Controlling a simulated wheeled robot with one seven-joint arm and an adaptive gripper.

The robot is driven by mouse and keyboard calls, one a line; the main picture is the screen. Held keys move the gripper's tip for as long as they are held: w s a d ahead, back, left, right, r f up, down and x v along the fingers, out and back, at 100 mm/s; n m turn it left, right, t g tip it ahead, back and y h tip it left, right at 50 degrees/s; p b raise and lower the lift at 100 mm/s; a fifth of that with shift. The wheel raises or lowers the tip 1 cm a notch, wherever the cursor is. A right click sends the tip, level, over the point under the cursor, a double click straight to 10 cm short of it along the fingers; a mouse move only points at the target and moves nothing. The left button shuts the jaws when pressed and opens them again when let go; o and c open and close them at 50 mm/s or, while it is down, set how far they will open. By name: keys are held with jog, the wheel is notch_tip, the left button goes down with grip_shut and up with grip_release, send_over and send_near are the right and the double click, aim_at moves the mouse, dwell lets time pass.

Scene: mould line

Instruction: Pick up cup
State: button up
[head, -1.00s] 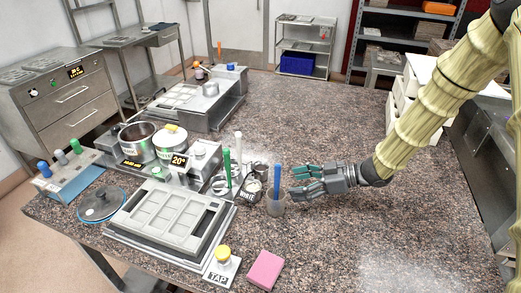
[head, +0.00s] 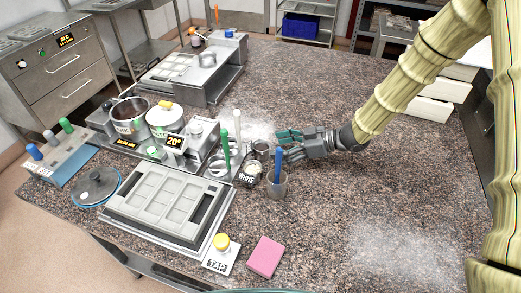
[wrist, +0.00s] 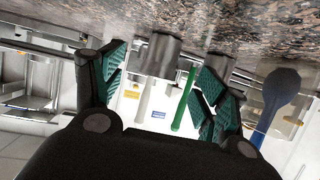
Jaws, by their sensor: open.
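Several small cups stand near the middle of the counter. A metal cup (head: 261,149) stands just left of my gripper (head: 286,146). A cup labelled WHITE (head: 250,175) stands in front of it. A greyish see-through cup (head: 277,187) holds a blue-handled tool (head: 278,165). My gripper lies low and roughly level, its open teal-padded fingers pointing left towards the metal cup. In the upside-down wrist view one grey cup (wrist: 160,55) shows between the fingers, and another (wrist: 219,66) is partly hidden by the right finger. I see no cup held.
Green (head: 227,155) and white (head: 238,127) upright handles stand left of the cups. A mould tray (head: 160,200), a TAP button (head: 221,243) and a pink block (head: 265,257) are nearer the front edge.

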jog(key=shift+a, duration=0.4)
jog(key=shift+p+x, duration=0.95)
jog(key=shift+x, duration=1.1)
jog(key=shift+f, duration=0.2)
jog(key=c, duration=1.2)
jog(key=shift+c, duration=0.2)
jog(key=shift+r, duration=0.15)
notch_tip(320, 180, up, 17)
jog(key=b, duration=0.3)
notch_tip(320, 180, up, 6)
jog(key=p, duration=0.5)
send_over(267, 150)
jog(key=w, duration=0.2)
jog(key=shift+s, duration=0.15)
